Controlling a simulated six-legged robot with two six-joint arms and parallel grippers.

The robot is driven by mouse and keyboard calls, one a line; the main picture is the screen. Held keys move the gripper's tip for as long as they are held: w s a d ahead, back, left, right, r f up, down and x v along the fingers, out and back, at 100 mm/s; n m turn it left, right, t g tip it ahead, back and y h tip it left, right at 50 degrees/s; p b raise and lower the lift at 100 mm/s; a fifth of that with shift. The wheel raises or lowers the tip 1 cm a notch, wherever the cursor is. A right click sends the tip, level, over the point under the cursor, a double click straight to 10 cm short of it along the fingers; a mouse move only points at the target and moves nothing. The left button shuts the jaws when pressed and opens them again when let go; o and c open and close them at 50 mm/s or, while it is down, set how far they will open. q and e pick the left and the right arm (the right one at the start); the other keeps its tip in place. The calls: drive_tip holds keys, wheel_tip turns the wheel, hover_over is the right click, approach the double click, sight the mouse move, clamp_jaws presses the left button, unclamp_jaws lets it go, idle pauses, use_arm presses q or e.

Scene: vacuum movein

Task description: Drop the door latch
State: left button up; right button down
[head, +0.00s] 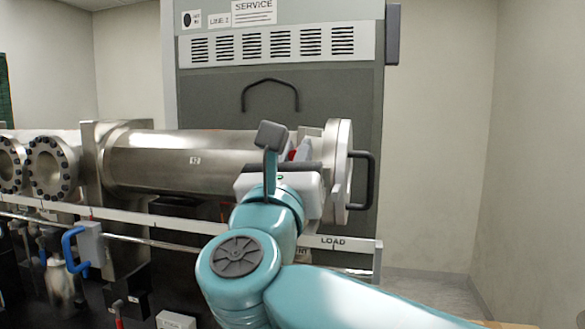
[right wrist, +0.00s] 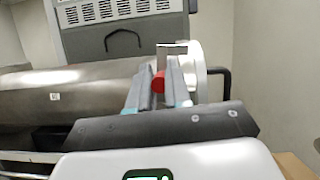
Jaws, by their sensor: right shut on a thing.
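The door latch shows as a red grip (right wrist: 159,82) in the right wrist view, with a pale metal bracket beside it. A bit of its red also shows in the head view (head: 292,155). My right gripper (head: 300,150) is at the door end of the steel chamber. In the right wrist view its two grey fingers (right wrist: 160,86) are shut on the red latch grip. The round door (head: 341,150) sits against the chamber's right end, with a black handle (head: 363,181) on its outer side. My gripper and arm hide much of the latch in the head view. My left gripper is not in view.
The steel chamber (head: 165,165) runs left toward flanged ports (head: 50,168). A white rail marked LOAD (head: 333,242) runs below it. A grey service cabinet (head: 215,95) stands behind. A blue handle (head: 74,249) is at lower left. The space right of the door looks clear.

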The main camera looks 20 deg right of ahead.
drive_tip(key=m+b, duration=0.1)
drive_tip(key=m+h+b, duration=0.1)
drive_tip(key=f+m+g+b, duration=0.1)
drive_tip(key=shift+s+d+h+b, duration=0.2)
drive_tip(key=shift+d+h+b, duration=0.05)
drive_tip(key=shift+h+b, duration=0.05)
drive_tip(key=shift+s+d+m+g+h+b, duration=0.2)
drive_tip(key=shift+m+g+h+b, duration=0.4)
drive_tip(key=shift+m, duration=0.65)
drive_tip(key=shift+s+d+m+g+h+b, duration=0.1)
drive_tip(key=shift+d+m+g+h+b, duration=0.25)
drive_tip(key=shift+m+b, duration=0.75)
drive_tip(key=shift+m, duration=0.35)
drive_tip(key=c, duration=1.1)
unclamp_jaws()
drive_tip(key=shift+s+r, duration=0.1)
drive_tip(key=b+v, duration=0.5)
drive_tip(key=v, duration=1.1)
drive_tip(key=shift+s+a, duration=0.1)
drive_tip(key=shift+a, duration=0.05)
